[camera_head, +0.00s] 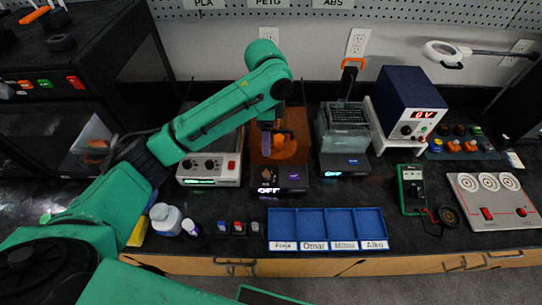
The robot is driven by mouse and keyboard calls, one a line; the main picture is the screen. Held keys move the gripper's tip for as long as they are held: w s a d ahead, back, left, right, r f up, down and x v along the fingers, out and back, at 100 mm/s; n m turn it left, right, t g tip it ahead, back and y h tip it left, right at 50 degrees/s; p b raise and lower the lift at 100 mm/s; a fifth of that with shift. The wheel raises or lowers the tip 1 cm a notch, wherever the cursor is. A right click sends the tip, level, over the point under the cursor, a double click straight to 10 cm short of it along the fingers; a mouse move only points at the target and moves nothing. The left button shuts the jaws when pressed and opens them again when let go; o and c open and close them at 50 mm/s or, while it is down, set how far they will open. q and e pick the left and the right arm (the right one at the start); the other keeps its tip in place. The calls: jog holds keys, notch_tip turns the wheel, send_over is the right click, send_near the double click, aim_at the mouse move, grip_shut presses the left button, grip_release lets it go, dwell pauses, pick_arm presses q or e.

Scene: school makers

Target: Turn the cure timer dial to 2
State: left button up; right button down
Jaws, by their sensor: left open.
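An orange-covered machine (300,150) stands in the middle of the bench, probably the curing unit. Its dark front panel (292,184) carries a small dial (266,175) and a lit display that reads OFF. The dial's pointer is too small to read. My left arm reaches in from the left, and its gripper (267,128) hangs open over the machine's orange cover, behind and above the dial, apart from it. The forearm hides part of the gripper. My right gripper is not in view.
A grey unit with knobs (209,169) stands left of the machine, and a clear-tank unit (345,137) stands right. In front lie a blue labelled tray (327,222) and small bottles (166,217). A power supply (408,105) and meter (411,190) are further right.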

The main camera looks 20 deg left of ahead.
pick_arm(q)
notch_tip(320, 180, down, 4)
jog(key=s+f, duration=0.1)
jog(key=s, duration=0.2)
jog(key=p, duration=0.1)
send_over(266, 174)
notch_tip(266, 174, down, 4)
jog(key=shift+f, duration=0.1)
jog(key=f, duration=0.3)
jog(key=shift+w+f, duration=0.2)
jog(key=shift+f, duration=0.05)
jog(key=shift+s+f, duration=0.1)
jog(key=shift+f, duration=0.2)
jog(key=shift+s, duration=0.1)
grip_shut()
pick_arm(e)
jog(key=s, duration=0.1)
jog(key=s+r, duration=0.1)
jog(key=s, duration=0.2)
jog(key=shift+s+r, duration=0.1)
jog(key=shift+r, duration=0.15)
